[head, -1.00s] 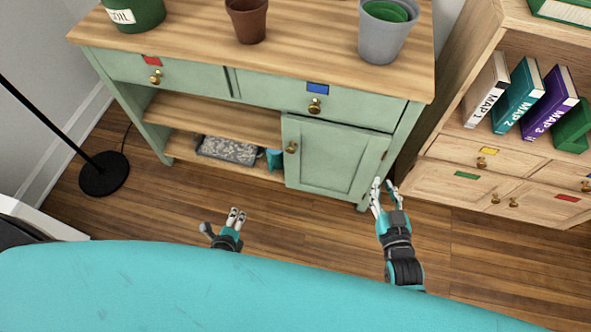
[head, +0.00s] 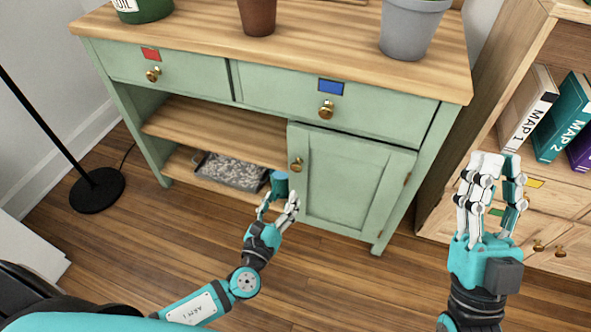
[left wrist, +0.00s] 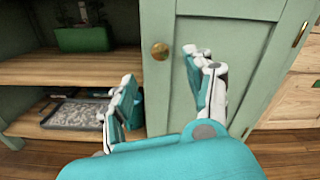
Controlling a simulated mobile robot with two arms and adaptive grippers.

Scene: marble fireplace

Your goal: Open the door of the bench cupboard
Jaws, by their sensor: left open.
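The bench cupboard door (head: 345,185) is a pale green panel at the right of the potting bench, and it is shut. Its round brass knob (head: 296,164) is near the door's upper left edge; hinges show on the right. My left gripper (head: 280,203) is open and empty, low in front of the door's left edge, below the knob in the head view. In the left wrist view the knob (left wrist: 160,50) appears between and beyond the open fingers (left wrist: 160,72), not touched.
Left of the door, open shelves (head: 215,130) hold a gravel tray (head: 232,172) and a teal object (head: 279,184). Pots stand on the bench top (head: 310,45). A wooden bookcase (head: 455,165) stands at the right. A lamp base (head: 97,190) is at the left.

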